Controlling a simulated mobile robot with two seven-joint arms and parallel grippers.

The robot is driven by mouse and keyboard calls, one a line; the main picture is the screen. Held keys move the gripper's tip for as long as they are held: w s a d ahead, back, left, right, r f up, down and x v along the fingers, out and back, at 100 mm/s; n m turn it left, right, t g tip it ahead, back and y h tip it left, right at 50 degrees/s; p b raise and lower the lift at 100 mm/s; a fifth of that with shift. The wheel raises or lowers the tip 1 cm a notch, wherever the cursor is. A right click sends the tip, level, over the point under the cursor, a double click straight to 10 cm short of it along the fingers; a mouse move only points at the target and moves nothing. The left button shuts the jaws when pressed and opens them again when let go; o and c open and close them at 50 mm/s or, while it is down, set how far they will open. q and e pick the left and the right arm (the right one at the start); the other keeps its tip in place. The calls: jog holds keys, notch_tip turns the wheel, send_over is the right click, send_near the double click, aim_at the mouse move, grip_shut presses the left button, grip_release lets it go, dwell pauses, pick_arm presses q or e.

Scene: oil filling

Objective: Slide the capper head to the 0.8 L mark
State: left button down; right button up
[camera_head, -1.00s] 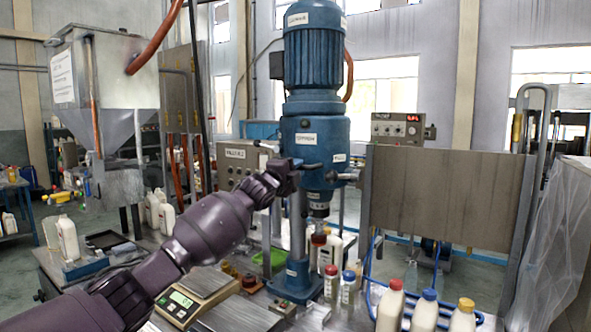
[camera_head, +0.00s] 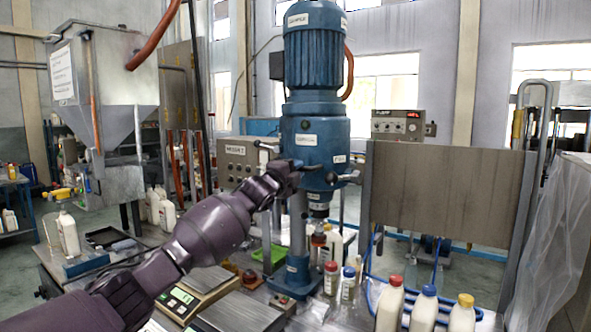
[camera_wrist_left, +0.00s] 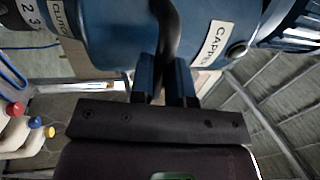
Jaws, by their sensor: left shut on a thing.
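The blue capper head (camera_head: 325,128) sits on an upright grey column (camera_head: 299,225), under its ribbed blue motor (camera_head: 313,55). My left arm reaches in from the left, and its gripper (camera_head: 297,166) is at the head's left front side. In the left wrist view, the fingers (camera_wrist_left: 164,82) are shut on a dark curved handle (camera_wrist_left: 168,30) in front of the blue housing, which bears part of a "CAPPER" label. The 0.8 L mark cannot be made out in either view. My right gripper is not in view.
Capped bottles stand at the front right, including a white one with a blue cap (camera_head: 424,308). Small sample bottles (camera_head: 331,279) stand beside the column's blue base (camera_head: 293,282). A scale (camera_head: 192,290) sits under my left arm. A metal panel (camera_head: 440,200) stands right of the head.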

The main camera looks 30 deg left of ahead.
pick_arm(q)
jog(key=shift+r, duration=0.1)
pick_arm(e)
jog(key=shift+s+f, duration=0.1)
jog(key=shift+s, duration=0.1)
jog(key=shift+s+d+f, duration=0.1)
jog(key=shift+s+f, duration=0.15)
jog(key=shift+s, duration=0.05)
pick_arm(q)
jog(key=shift+f, duration=0.25)
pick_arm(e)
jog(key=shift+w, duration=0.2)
